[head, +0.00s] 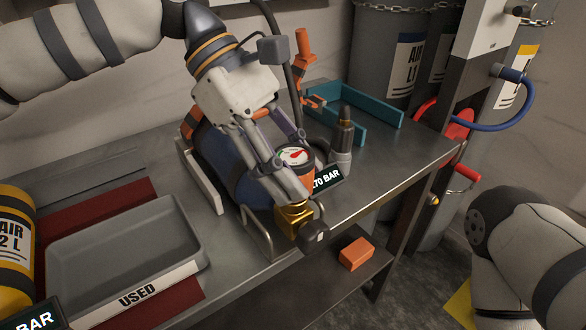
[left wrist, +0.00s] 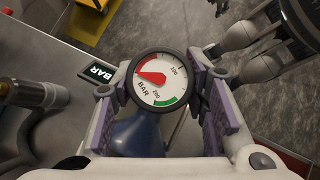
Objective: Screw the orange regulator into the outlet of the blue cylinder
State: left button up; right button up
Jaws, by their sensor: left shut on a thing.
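The orange regulator (head: 298,176) has a round white dial, and its gauge (left wrist: 159,79) fills the middle of the left wrist view. My left gripper (head: 287,172) is shut on the regulator, with a finger on each side of the gauge. The blue cylinder (head: 222,165) lies in a metal cradle on the bench, partly hidden under my left arm; its blue end (left wrist: 137,132) shows below the gauge. A brass valve (head: 294,215) sits at the cylinder's front end, just below the regulator. Whether the regulator's thread is in the outlet is hidden. My right gripper is out of view.
A grey tray (head: 65,250) labelled USED and a yellow cylinder (head: 16,235) are at left. A dark upright fitting (head: 345,135) and a teal tray (head: 378,128) stand behind the regulator. A 270 BAR sign (head: 328,178) is close beside it. An orange block (head: 356,254) lies on the lower shelf.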

pick_arm(q)
jog(key=shift+r+m+g+y, duration=0.1)
jog(key=shift+m+g+y, duration=0.5)
jog(key=shift+m, duration=0.6)
jog(key=o, duration=1.5)
jog(key=v, duration=1.2)
